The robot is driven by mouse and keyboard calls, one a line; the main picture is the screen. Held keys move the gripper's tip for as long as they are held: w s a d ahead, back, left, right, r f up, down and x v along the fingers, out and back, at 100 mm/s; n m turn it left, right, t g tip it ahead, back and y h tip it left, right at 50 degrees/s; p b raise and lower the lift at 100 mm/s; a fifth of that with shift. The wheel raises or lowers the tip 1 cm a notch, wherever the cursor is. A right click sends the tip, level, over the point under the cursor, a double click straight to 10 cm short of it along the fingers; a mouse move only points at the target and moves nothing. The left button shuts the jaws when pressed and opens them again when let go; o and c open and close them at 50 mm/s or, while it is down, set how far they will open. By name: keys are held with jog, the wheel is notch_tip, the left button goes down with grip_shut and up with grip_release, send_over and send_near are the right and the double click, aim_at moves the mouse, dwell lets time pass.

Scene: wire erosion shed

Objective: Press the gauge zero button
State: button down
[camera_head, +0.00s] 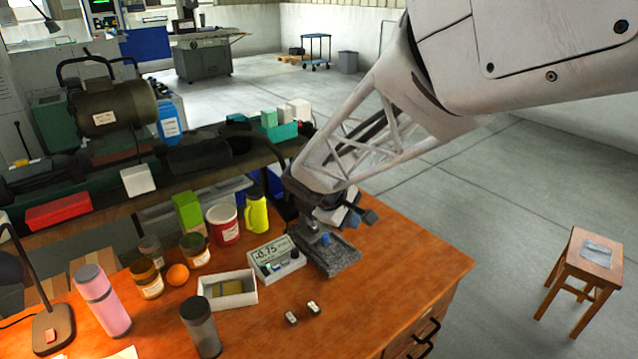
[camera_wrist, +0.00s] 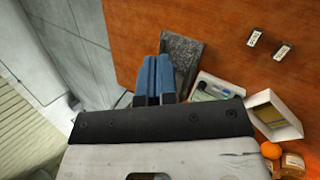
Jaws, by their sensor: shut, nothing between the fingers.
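The gauge (camera_head: 275,258) is a pale box with a grey display reading about -0.75, on the wooden bench. A row of small buttons (camera_head: 281,265) runs along its front; their labels are too small to read. It also shows in the wrist view (camera_wrist: 213,88), partly hidden by my gripper's body. My gripper (camera_head: 325,240) is to the right of the gauge, over a dark speckled stone plate (camera_head: 338,263). In the wrist view its blue fingers (camera_wrist: 153,77) are together and empty, in front of the plate. I cannot tell the gap between fingertips and plate.
An open white box (camera_head: 228,303) stands left of the gauge, and two small blocks (camera_head: 291,318) (camera_head: 313,308) lie in front. The bench's right side is clear.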

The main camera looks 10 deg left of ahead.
jog(key=w+a+f+n+t, duration=0.2)
jog(key=w+a+f+n, duration=0.3)
jog(key=a, duration=0.5)
jog(key=n+t, duration=0.2)
send_over(276, 268)
notch_tip(276, 268, down, 8)
jog(key=shift+r, duration=0.2)
jog(key=shift+f, duration=0.1)
jog(key=shift+f, duration=4.25)
jog(key=shift+f, duration=0.85)
jog(key=shift+r, duration=0.8)
jog(key=shift+r, duration=0.2)
